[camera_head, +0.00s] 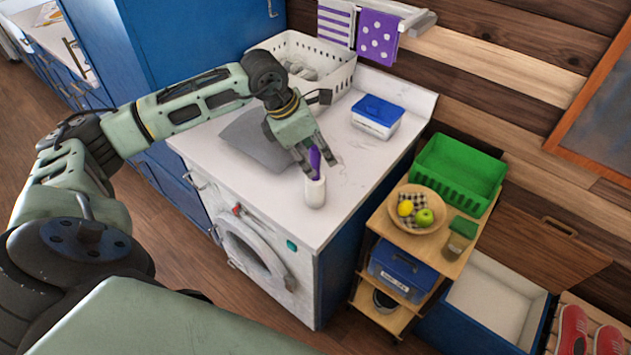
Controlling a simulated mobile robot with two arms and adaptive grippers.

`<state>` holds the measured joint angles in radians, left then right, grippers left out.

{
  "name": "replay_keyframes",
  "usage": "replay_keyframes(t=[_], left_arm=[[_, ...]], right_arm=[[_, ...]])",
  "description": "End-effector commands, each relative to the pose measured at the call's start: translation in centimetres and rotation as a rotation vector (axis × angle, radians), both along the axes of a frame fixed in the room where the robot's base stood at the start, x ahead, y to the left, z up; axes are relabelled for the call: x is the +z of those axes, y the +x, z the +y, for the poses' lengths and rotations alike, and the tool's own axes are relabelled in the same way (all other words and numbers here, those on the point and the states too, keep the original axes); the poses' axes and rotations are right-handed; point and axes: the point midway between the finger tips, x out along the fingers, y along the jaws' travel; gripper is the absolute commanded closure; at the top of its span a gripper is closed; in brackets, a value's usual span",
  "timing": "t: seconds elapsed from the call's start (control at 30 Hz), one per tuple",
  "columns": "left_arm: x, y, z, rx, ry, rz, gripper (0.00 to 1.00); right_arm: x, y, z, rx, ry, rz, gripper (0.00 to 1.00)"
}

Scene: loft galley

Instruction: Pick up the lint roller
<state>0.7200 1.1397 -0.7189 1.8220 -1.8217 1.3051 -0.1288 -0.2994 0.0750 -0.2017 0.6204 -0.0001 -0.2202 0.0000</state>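The lint roller has a white roll (315,192) and a purple handle (315,160). It stands upright, handle up, near the front right corner of the white counter over the washing machine. My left gripper (320,168) points down at it from above. Its two fingers are apart, one on each side of the purple handle, and it looks open. The near finger hides part of the handle, so contact is hard to tell. My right gripper is not in view.
On the counter (364,160) are a white basket (335,80), a grey flat item (258,140) and a blue-lidded tub (375,117). A wooden cart with a fruit bowl (399,220) and green crate (440,190) stands right of the counter. Counter space right of the roller is clear.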

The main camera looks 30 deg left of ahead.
Motion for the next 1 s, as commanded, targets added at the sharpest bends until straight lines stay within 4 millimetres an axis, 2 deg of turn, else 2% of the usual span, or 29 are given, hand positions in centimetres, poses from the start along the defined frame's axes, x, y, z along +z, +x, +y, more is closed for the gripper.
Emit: replay_keyframes(t=[0.1, 0.5, 1.0], left_arm=[[-0.02, -0.01, -0.01, 0.0, 0.0, 0.0, 0.66], [0.04, 0.0, -0.01, 0.0, -0.001, -0.001, 1.0], [0.13, 0.03, -0.01, 0.0, -0.001, -0.002, 1.0]], right_arm=[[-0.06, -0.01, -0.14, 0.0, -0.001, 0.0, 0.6], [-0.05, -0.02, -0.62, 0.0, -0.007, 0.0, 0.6], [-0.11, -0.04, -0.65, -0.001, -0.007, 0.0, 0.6]])
